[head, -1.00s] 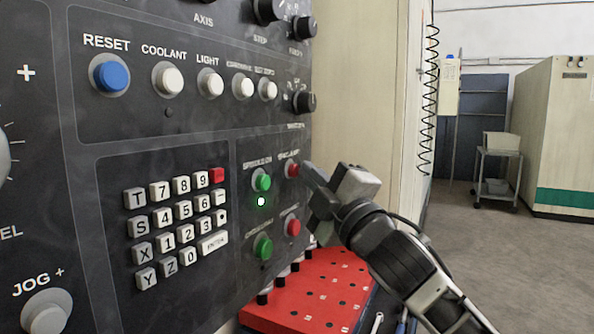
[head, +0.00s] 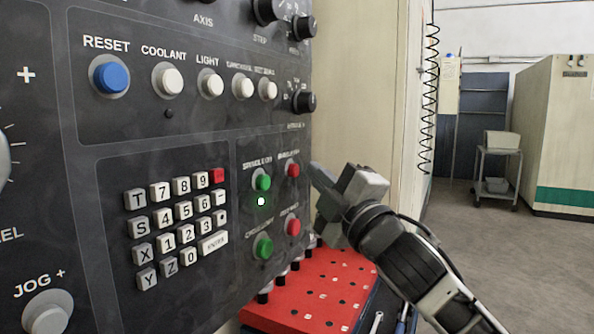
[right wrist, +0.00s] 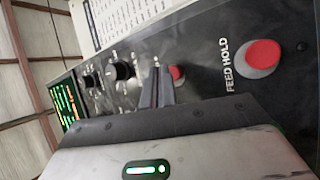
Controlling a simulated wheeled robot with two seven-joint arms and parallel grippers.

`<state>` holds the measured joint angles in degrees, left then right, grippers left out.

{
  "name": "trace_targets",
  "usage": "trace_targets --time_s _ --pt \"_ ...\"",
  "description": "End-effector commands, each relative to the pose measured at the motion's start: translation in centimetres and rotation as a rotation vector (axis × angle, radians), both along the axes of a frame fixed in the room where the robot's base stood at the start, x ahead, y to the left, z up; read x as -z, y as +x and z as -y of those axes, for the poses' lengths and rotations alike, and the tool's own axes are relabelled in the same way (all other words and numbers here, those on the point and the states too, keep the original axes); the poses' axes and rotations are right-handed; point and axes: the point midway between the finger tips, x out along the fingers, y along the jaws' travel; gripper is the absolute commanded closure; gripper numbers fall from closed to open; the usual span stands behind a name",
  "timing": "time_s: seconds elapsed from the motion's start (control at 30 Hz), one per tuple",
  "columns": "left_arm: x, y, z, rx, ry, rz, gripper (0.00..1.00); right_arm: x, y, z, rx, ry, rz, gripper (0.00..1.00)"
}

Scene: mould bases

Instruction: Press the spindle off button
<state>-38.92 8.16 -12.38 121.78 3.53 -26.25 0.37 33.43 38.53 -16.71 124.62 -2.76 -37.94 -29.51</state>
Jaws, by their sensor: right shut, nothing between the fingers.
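The control panel's spindle buttons sit at its right edge in the head view: a green button (head: 263,183) under a blurred label that seems to read spindle on, and a red button (head: 292,170) beside it, whose label is too blurred to read. A small lamp (head: 261,201) below the green button is lit. My right gripper (head: 316,170) is shut and empty, just right of the upper red button and apart from it. In the right wrist view the fingertips (right wrist: 157,68) show beside that red button (right wrist: 177,73), partly overlapping it. My left gripper is out of view.
A lower red button (head: 293,227), labelled FEED HOLD in the right wrist view (right wrist: 263,55), and a green button (head: 263,247) sit below. The keypad (head: 178,220) is to the left. A red tool tray (head: 320,296) lies beneath the gripper. Free room lies to the right.

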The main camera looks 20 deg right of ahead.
Motion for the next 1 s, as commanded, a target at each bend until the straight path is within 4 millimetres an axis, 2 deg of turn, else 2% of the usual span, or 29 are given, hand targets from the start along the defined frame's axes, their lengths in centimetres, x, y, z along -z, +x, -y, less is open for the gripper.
trace_targets --time_s 0.37,0.8,1.0 --pt "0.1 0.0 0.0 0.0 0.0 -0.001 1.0 0.0 -0.3 0.3 0.001 0.0 0.001 1.0" --pt "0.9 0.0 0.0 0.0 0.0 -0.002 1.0 0.1 -3.4 3.1 0.002 -0.001 0.001 1.0" --pt "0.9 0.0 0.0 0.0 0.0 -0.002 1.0 0.0 -3.8 3.4 0.0 0.0 0.001 1.0"
